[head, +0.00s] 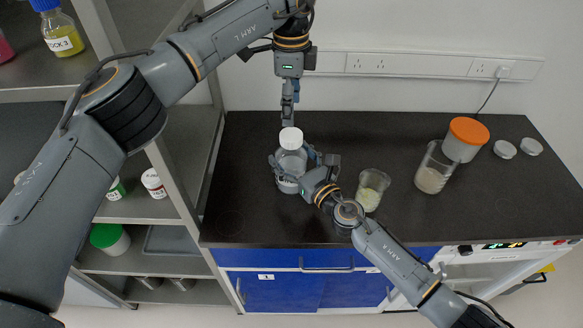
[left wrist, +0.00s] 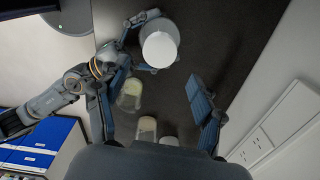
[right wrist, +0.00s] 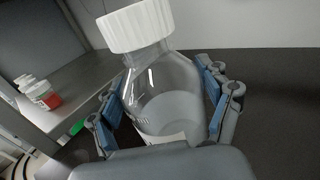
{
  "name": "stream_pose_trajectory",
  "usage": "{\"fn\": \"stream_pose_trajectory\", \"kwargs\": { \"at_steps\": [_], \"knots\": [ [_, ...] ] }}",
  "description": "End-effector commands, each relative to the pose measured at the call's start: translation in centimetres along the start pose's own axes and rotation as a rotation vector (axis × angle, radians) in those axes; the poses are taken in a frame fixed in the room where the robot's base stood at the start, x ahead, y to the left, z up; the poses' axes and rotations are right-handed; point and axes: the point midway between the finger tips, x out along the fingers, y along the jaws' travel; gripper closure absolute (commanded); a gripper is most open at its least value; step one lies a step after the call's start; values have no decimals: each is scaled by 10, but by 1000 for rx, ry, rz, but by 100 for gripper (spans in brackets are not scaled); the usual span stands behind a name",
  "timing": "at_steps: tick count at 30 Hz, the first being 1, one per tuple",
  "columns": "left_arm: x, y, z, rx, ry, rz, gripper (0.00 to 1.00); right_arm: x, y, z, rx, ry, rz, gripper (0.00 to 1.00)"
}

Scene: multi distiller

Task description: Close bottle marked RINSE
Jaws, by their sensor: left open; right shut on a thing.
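A clear bottle (head: 291,163) with a white cap (head: 290,138) stands upright on the dark bench top. My right gripper (head: 305,166) is shut around the bottle's body; the right wrist view shows blue finger pads on both sides of the bottle (right wrist: 168,92) and its white ribbed cap (right wrist: 138,25) seated on the neck. Its label is mostly hidden, so I cannot read RINSE. My left gripper (head: 288,105) is open and points down, above and just behind the cap.
A beaker with pale yellow contents (head: 371,189), a beaker with beige powder (head: 434,169) and an orange-lidded jar (head: 465,139) stand to the right. Two white caps (head: 505,149) lie farther right. A shelf rack (head: 165,205) stands at left, a wall behind.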

Motion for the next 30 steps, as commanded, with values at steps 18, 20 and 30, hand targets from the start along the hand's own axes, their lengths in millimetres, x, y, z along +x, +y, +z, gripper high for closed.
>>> {"fn": "stream_pose_trajectory", "kwargs": {
  "at_steps": [18,20,30],
  "knots": [
    [2,0,0,-156,0,1,32,0,0,-1,0,1,0,100],
    [6,0,0,-155,0,1,32,0,0,-1,0,1,0,100],
    [57,1,0,-155,-1,3,32,0,0,0,0,1,0,100]
  ]
}}
